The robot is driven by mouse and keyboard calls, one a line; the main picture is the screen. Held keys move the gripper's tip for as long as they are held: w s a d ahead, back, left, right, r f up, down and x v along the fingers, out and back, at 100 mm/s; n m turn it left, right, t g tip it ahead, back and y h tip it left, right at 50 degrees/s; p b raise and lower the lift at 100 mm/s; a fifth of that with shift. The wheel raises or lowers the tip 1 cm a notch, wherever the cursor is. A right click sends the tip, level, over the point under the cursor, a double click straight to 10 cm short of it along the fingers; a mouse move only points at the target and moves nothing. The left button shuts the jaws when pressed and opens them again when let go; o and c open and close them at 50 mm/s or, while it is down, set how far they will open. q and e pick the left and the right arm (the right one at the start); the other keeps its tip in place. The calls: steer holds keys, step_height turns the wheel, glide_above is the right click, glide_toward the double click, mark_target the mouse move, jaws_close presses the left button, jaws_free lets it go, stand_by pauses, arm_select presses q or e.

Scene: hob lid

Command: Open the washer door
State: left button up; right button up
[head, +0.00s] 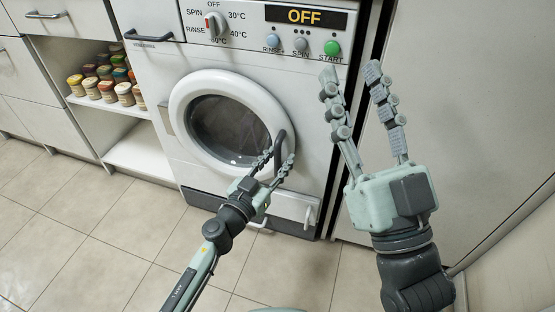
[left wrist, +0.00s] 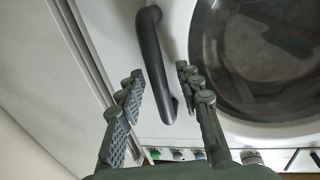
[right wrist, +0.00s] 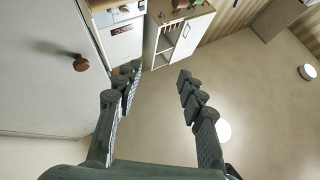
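The white washer (head: 150,75) has a round door (head: 181,100) with a white ring and dark glass, and it looks closed. A dark curved handle (head: 280,146) is on the door's right side; it also shows in the left wrist view (left wrist: 150,45). My left gripper (head: 279,157) is open at the handle. In the left wrist view its fingers (left wrist: 159,73) are spread, one on each side of the handle, with visible gaps; contact is not evident. My right gripper (head: 350,73) is open and empty, raised in front of the washer's right edge; its spread fingers show in the right wrist view (right wrist: 157,73).
The control panel (head: 300,30) reads OFF. An open shelf with several spice jars (head: 107,90) stands left of the washer. A plain white panel (head: 450,110) is on the right. The tiled floor (head: 110,240) in front is clear. A door knob (right wrist: 81,62) shows in the right wrist view.

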arm_select(q)
jaws_close()
